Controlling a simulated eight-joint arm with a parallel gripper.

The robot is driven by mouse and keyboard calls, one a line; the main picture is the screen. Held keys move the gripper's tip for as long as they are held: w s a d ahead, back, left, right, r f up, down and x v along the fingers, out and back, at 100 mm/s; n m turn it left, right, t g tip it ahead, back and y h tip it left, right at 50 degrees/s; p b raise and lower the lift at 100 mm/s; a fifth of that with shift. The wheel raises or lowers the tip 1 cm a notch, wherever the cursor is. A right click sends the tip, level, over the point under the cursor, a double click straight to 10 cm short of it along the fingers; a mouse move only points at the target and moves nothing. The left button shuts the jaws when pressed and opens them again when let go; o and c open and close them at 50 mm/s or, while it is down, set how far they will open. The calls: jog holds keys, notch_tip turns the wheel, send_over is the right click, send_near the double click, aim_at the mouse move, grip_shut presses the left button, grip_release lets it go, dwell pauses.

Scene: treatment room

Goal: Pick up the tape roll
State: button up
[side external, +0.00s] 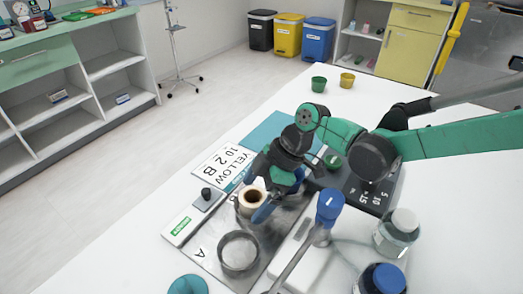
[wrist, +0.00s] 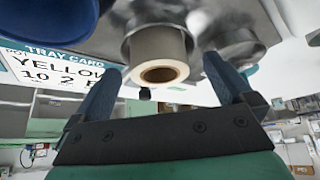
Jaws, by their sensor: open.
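The tape roll (side external: 252,198) is cream with a brown core and sits in a small metal dish on the metal tray (side external: 205,238). In the wrist view the tape roll (wrist: 157,47) lies ahead of my gripper (wrist: 163,66), roughly centred between the two blue fingertips, with its open end facing the camera. My gripper (side external: 258,200) is open, with its fingers spread at the roll. In the side view a blue finger is close beside the roll. I cannot tell whether either finger touches it. The wrist and fingers hide part of the tray behind.
An empty round metal dish (side external: 239,251) stands on the tray nearer the camera. A tray card (side external: 225,166) lies behind. A blue-topped stand (side external: 329,205), a clear jar (side external: 397,233), and a blue-capped jar (side external: 380,280) stand right. Two small cups stand at the far edge.

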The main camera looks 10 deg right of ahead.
jog(key=shift+a+f, duration=0.1)
jog(key=shift+f, duration=0.1)
jog(key=c, duration=1.3)
jog(key=shift+c, duration=0.2)
jog(key=shift+r, duration=0.15)
